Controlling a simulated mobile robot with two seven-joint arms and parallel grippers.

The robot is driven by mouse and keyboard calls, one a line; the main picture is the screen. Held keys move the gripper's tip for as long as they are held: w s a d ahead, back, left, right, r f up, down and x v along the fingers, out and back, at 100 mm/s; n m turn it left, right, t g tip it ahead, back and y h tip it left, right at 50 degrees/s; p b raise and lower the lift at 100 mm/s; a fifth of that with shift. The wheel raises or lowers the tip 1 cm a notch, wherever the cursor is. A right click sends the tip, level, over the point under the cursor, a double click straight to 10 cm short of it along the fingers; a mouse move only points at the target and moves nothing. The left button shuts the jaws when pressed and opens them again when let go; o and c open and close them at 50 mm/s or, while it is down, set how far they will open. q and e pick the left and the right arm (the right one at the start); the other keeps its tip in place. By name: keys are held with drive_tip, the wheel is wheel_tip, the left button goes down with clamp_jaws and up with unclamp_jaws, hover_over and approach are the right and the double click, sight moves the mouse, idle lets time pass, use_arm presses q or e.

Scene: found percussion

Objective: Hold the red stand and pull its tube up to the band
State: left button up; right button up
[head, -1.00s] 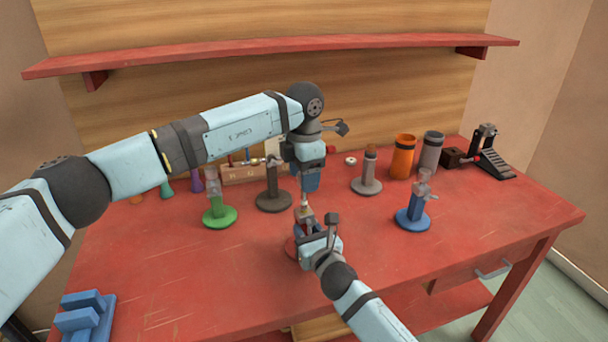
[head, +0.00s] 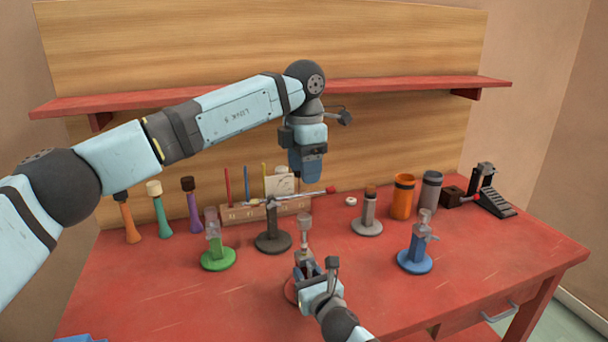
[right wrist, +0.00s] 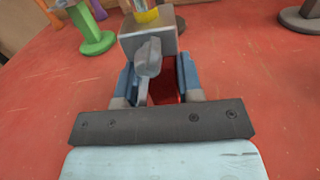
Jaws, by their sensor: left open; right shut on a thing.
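The red stand (head: 291,291) is near the front middle of the table, its base mostly hidden behind my right gripper (head: 313,266). That gripper is shut on the stand's red post (right wrist: 166,88), which shows between the blue fingers in the right wrist view. Above the fingers there is a grey clamp block (right wrist: 147,38) with a grey lever. A yellow band (right wrist: 145,15) shows just above the block. The stand's tube (head: 304,232) rises upright above the block with a greyish top. My left gripper (head: 310,181) is open and empty, pointing down above the tube's top, apart from it.
A green stand (head: 217,258) and a dark stand with a rod (head: 273,239) are to the left. A grey stand (head: 367,226) and a blue stand (head: 415,260) are to the right. Cups, a pedal and a red shelf (head: 400,86) are behind. The front right tabletop is clear.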

drive_tip(key=o, duration=1.2)
